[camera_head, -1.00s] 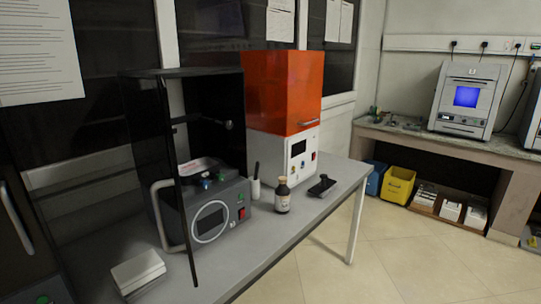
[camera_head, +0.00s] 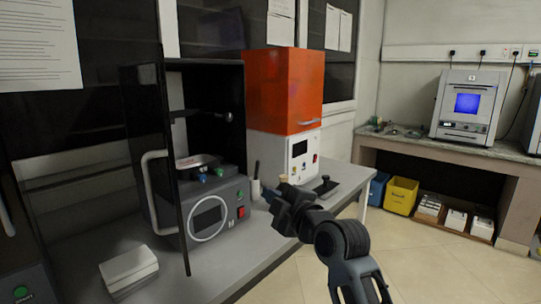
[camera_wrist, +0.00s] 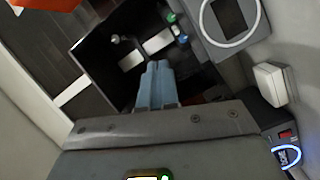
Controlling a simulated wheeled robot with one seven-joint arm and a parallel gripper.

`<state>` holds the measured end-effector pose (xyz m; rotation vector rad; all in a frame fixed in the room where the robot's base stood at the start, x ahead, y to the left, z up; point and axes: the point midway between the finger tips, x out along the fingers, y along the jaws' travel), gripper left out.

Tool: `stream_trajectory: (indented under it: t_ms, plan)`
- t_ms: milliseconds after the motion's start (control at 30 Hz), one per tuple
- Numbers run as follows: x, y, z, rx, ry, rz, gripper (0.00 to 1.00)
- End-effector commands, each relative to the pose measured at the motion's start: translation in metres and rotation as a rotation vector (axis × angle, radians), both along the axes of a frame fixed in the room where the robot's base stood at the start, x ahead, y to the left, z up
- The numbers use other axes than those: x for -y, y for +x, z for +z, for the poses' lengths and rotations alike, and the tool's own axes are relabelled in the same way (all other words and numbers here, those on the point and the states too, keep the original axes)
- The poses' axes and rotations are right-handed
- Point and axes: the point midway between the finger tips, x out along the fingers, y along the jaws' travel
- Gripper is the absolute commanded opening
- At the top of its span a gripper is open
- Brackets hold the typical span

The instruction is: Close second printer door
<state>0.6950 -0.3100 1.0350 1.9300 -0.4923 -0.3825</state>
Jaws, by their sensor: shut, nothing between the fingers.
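A black printer (camera_head: 205,85) with a grey base (camera_head: 222,222) stands on the grey bench. Its dark see-through door (camera_head: 174,110) is swung open toward the viewer at the left, with a pale curved handle (camera_head: 146,185). My gripper (camera_head: 258,197) is to the right of the grey base, in front of it, apart from the door. Its blue fingers also show in the wrist view (camera_wrist: 157,84), together and empty. The wrist view shows the printer's ringed display (camera_wrist: 232,20) tilted at the top right. Which dark surfaces there belong to the door, I cannot tell.
An orange-topped printer (camera_head: 285,88) stands behind on the right. A white box (camera_head: 128,270) lies on the bench by the open door's lower edge. A dark pen-like object (camera_head: 257,170) stands beside the grey base. Another machine (camera_head: 22,285) is at the left edge.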

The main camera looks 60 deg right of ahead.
Motion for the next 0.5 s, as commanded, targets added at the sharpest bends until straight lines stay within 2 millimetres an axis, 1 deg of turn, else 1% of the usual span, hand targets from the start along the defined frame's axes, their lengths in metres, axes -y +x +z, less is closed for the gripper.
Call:
stream_trajectory:
  t_ms: [33,100,200,300,400,500]
  plan:
    - [0.022,-0.002,0.010,-0.017,-0.064,-0.018,0.00]
    - [0.045,-0.004,0.026,-0.056,-0.145,-0.029,0.00]
    - [0.070,-0.010,0.045,-0.107,-0.244,-0.042,0.00]
    - [0.087,-0.015,0.059,-0.148,-0.314,-0.052,0.00]
    - [0.096,-0.018,0.067,-0.172,-0.351,-0.055,0.00]
    - [0.100,-0.017,0.070,-0.181,-0.364,-0.056,0.00]
